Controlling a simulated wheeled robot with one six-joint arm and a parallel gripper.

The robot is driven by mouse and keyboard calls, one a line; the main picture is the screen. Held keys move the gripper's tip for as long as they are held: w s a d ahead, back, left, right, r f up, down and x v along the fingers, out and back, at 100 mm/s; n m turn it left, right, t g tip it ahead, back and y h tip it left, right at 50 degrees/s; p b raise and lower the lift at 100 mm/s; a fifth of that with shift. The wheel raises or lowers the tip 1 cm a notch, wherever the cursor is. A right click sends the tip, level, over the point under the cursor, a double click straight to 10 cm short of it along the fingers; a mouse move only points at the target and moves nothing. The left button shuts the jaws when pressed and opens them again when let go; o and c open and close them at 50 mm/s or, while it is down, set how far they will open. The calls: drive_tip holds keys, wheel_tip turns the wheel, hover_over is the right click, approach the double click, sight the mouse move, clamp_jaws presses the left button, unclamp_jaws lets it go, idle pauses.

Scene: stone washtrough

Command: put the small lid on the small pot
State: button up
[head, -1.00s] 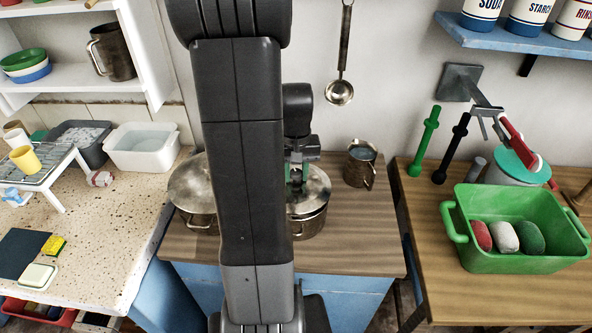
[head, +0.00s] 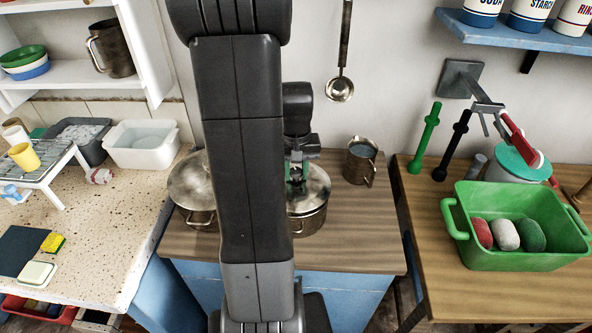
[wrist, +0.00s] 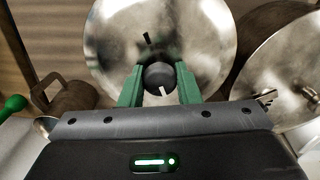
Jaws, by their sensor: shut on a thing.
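My gripper (head: 296,186) is shut on the dark knob (wrist: 160,76) of a round metal lid (head: 317,187). In the wrist view a green finger presses each side of the knob, and the lid (wrist: 205,40) spreads out beneath. In the head view this lid is over the small metal pot (head: 309,222), roughly centred and nearly level. Whether it rests on the rim or hovers just above is hard to tell. My arm hides the left part of the lid and pot.
A bigger lidded pot (head: 198,186) stands close on the left, partly behind my arm. A metal jug (head: 361,163) stands to the right. A ladle (head: 340,88) hangs on the wall behind. The wooden counter (head: 365,235) is clear at front right.

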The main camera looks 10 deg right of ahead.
drive_tip(key=shift+f, duration=0.3)
idle(0.6)
drive_tip(key=shift+f+b, duration=0.4)
drive_tip(key=shift+b, duration=0.15)
drive_tip(key=shift+f, duration=0.1)
idle(1.0)
drive_tip(key=o, duration=1.7)
drive_tip(key=shift+c, duration=0.2)
drive_tip(key=shift+r+p, duration=2.7)
drive_tip(key=shift+r, duration=0.85)
